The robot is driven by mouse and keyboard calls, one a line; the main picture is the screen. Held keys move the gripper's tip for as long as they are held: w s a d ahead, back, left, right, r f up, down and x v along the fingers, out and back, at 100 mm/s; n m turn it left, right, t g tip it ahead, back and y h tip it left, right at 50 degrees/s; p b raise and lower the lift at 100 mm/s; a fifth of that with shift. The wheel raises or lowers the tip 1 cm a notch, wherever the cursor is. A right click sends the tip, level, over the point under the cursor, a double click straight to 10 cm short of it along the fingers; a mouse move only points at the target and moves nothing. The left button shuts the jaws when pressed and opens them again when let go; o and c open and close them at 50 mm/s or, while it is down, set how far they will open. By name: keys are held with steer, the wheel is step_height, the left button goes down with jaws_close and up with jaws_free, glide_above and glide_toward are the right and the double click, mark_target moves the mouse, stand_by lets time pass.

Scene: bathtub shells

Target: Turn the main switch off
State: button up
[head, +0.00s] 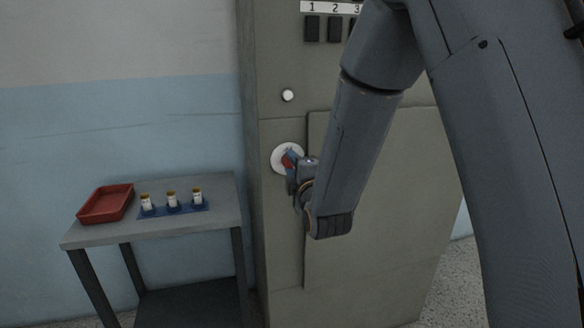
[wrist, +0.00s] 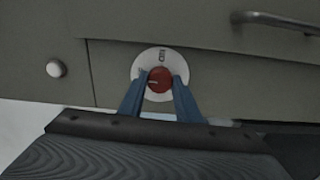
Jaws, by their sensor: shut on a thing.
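The main switch is a red round knob (wrist: 159,80) on a white disc (wrist: 150,60) on the front of the grey cabinet. In the wrist view a pale pointer mark shows on the knob, and small dark lettering sits on the disc above it. My gripper (wrist: 160,86) has its two blue fingers on either side of the knob, shut on it. In the head view my gripper (head: 291,163) is at the white disc (head: 281,151), covering much of the red knob (head: 287,160).
A white round button or lamp (head: 288,95) sits above the switch. Numbered black switches (head: 312,28) are higher up. A cabinet door (head: 400,200) with a handle (wrist: 275,20) is beside it. At left, a table (head: 215,220) bears a red tray (head: 107,203) and a blue rack (head: 185,208) of vials.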

steer(key=shift+n, duration=0.4)
steer(key=o, duration=1.1)
steer(key=shift+c, duration=0.2)
steer(key=b+v, duration=0.1)
steer(key=v, duration=0.7)
